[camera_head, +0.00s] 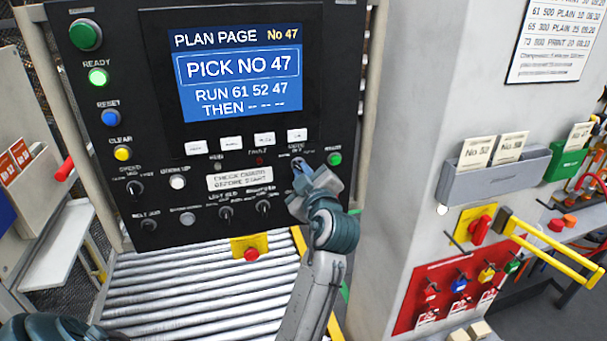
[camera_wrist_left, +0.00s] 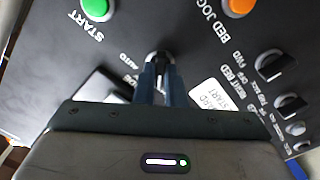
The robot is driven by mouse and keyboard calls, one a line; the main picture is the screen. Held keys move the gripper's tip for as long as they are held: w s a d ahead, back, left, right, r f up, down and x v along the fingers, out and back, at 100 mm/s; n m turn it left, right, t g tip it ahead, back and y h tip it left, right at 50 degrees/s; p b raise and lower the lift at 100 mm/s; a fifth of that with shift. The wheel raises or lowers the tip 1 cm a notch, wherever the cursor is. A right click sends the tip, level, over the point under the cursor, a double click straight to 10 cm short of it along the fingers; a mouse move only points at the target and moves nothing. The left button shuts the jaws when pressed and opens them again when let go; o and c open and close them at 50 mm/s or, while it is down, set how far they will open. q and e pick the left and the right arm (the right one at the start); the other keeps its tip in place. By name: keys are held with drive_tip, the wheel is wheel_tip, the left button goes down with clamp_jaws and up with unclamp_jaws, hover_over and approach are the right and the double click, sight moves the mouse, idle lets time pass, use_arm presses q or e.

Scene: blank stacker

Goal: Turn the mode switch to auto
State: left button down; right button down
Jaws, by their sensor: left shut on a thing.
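The mode switch (camera_wrist_left: 158,57) is a dark knob on the black panel. Its AUTO label shows beside it in the wrist view, and another label nearby is partly hidden. My left gripper (camera_wrist_left: 158,80) is shut on this knob, with its two fingers on either side of it. In the head view my left gripper (camera_head: 303,170) is at the lower right of the panel (camera_head: 345,120), and it covers the knob there. I cannot tell exactly which way the knob points. My right gripper is not in view.
A green START button (camera_head: 334,159) is close to the right of my gripper. Other knobs and the sign (camera_head: 240,178) are to the left. A screen (camera_head: 235,75) reads PICK NO 47. Rollers (camera_head: 190,285) lie below, with a red stop button (camera_head: 251,254) above them.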

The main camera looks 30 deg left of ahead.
use_arm(q)
drive_tip(key=shift+r+m+p, duration=0.15)
drive_tip(key=shift+m+p, duration=1.05)
drive_tip(key=shift+m, duration=3.15)
drive_tip(key=shift+r+m+p, duration=0.1)
drive_tip(key=shift+m+p, duration=1.05)
drive_tip(key=shift+m, duration=3.2)
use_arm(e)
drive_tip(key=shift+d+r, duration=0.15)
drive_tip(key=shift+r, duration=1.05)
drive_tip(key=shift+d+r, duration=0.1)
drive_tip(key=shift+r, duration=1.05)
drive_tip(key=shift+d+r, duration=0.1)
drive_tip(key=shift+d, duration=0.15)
use_arm(q)
drive_tip(key=c, duration=1.6)
unclamp_jaws()
drive_tip(key=shift+a+f, duration=0.1)
drive_tip(key=shift+o, duration=0.5)
drive_tip(key=shift+w+a+f, duration=0.1)
drive_tip(key=shift+a+f, duration=0.1)
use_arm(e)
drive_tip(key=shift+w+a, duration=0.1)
use_arm(q)
drive_tip(key=shift+d, duration=0.15)
